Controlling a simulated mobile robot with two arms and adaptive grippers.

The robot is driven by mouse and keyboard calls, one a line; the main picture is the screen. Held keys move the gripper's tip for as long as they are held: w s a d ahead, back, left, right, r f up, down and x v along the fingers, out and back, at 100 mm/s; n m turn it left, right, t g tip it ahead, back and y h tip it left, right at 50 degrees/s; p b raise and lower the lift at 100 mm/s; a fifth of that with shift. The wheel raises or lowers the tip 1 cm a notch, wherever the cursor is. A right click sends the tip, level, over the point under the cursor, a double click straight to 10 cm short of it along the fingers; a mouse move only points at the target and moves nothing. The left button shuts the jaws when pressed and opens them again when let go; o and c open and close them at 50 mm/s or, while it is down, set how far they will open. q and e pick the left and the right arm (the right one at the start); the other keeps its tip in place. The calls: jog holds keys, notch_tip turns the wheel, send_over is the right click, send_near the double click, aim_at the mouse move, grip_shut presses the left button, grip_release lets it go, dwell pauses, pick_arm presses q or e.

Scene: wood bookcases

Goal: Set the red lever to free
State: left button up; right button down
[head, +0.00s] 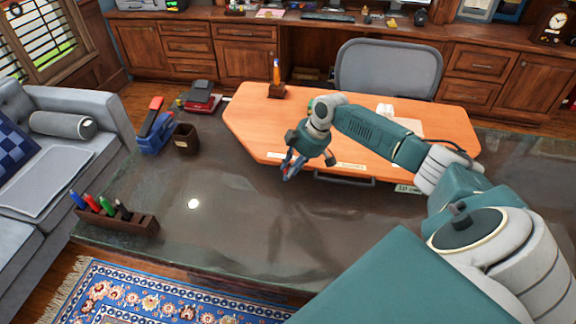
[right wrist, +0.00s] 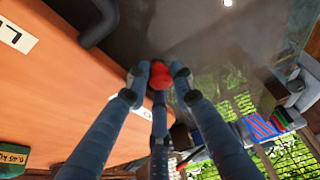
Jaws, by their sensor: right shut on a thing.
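The red knob of the lever (right wrist: 160,76) shows in the right wrist view, between the fingertips of my right gripper (right wrist: 160,84). The fingers are shut on it. In the head view my right gripper (head: 291,166) is at the near edge of the orange wood board (head: 250,115), pointing down; the lever is hidden there by the gripper. White labels lie along the board's edge, one left (head: 279,155) and one right (head: 351,167) of the gripper. Their words are too small or cut off to read. My left gripper is not in view.
A dark bar handle (head: 345,181) runs along the board's near edge. On the dark glossy tabletop (head: 240,220) stand a pen tray (head: 130,223), a brown cup (head: 186,140) and a blue and red device (head: 153,130). The tabletop's middle is clear. A grey chair (head: 388,68) stands behind.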

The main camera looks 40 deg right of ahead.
jog(key=shift+w+r, duration=0.2)
jog(key=shift+r, duration=0.05)
jog(key=c, duration=1.5)
grip_release()
jog(key=shift+f, duration=0.1)
jog(key=shift+s, duration=0.1)
jog(key=v, duration=1.2)
